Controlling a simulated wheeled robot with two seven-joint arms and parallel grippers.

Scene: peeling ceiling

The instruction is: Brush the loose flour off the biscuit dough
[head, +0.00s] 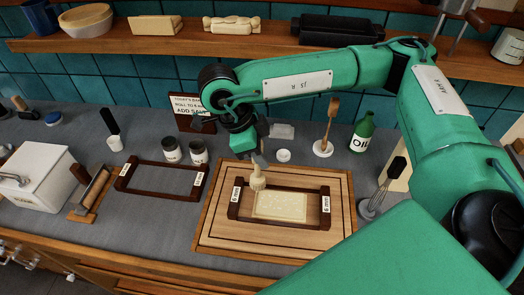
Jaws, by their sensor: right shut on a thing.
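The biscuit dough (281,207) is a pale, flat rectangle with a whitish surface. It lies inside a dark frame (236,202) marked 6 mm, on a wooden board (221,240). My right gripper (254,157) is above the board's far left part, shut on a pale brush (258,180). The brush points down at the dough's far left corner. I cannot tell whether its bristles touch the dough. The brush's upper end is hidden by the gripper. My left gripper is not in view.
Left of the board are another dark frame (152,190), two dark jars (198,152) and a white lidded box (38,178). A green oil bottle (362,132), a brush on a white stand (323,147) and a whisk (379,197) stand to the right. A shelf (150,44) runs behind.

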